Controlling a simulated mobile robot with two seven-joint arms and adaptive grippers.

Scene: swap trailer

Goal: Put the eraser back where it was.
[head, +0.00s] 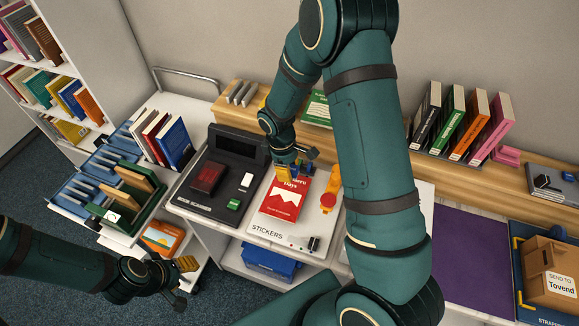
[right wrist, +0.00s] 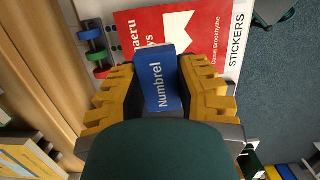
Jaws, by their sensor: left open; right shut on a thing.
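My right gripper (head: 290,170) is above the red book (head: 285,200) on the pale sticker board. In the right wrist view, my right gripper (right wrist: 160,95) is shut on a small blue block (right wrist: 161,82) lettered "Numbrel", which may be the eraser. The block's far end overlaps the red book (right wrist: 198,35) in that view; I cannot tell whether they touch. No other thing is clearly an eraser. My left gripper (head: 185,279) is open and empty at the lower left, over the floor beside the orange box.
The sticker board (head: 270,236) lies right of a black machine (head: 207,178). A wooden ledge (head: 395,140) along the wall holds upright books (head: 455,120) and a pink thing (head: 506,155). A green crate (head: 118,215) stands left. A purple mat (head: 470,250) at right is clear.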

